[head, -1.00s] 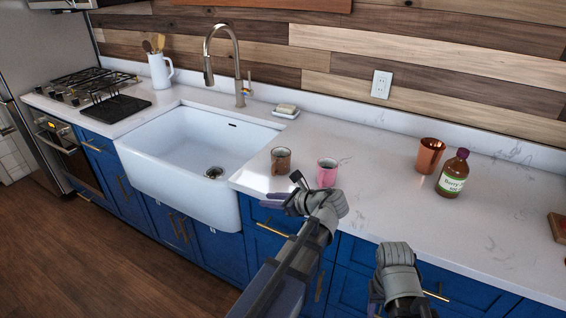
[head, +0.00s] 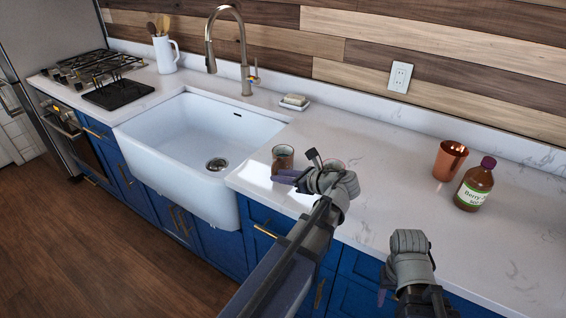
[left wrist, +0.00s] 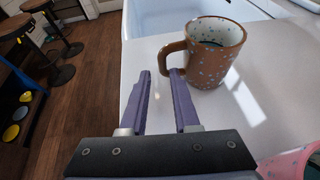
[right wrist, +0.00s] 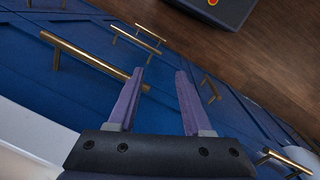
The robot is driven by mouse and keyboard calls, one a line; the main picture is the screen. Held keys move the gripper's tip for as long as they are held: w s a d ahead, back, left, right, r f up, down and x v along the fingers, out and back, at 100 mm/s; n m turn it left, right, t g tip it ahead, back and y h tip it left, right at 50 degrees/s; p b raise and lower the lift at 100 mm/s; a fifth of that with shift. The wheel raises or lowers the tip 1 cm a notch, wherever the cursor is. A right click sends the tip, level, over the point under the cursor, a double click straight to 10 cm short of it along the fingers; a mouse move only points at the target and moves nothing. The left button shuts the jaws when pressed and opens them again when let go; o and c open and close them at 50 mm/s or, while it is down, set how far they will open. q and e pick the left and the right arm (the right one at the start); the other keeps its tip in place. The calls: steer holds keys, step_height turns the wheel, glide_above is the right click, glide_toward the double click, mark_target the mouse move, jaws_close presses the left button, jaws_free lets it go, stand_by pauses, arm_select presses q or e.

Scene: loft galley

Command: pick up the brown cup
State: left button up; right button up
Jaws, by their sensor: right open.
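The brown cup (head: 283,156), speckled with pale dots, stands upright on the white counter just right of the sink; it also shows in the left wrist view (left wrist: 222,58). Its handle (left wrist: 164,58) faces my left gripper. My left gripper (left wrist: 160,72) is open, with its fingertips at the handle and one tip overlapping it in that view; I cannot tell whether they touch. In the head view my left gripper (head: 298,168) is right beside the cup. My right gripper (right wrist: 159,72) is open and empty, in front of the blue cabinets.
A pink cup (left wrist: 293,165) stands close to my left gripper, mostly hidden behind it in the head view. A copper tumbler (head: 450,160) and a brown bottle (head: 474,187) stand farther right. The sink (head: 200,140) is at left, a soap dish (head: 294,103) behind the cup.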

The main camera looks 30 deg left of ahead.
mark_target(267, 178)
arm_select(q)
steer(key=shift+w+r+b+x, duration=0.15)
steer(key=shift+b+x, duration=0.35)
steer(key=shift+x, duration=1.3)
steer(key=shift+w+r+b+x, duration=0.1)
steer(key=shift+b+x, duration=0.4)
steer(key=shift+x, duration=1.3)
steer(key=shift+c, duration=0.3)
jaws_close()
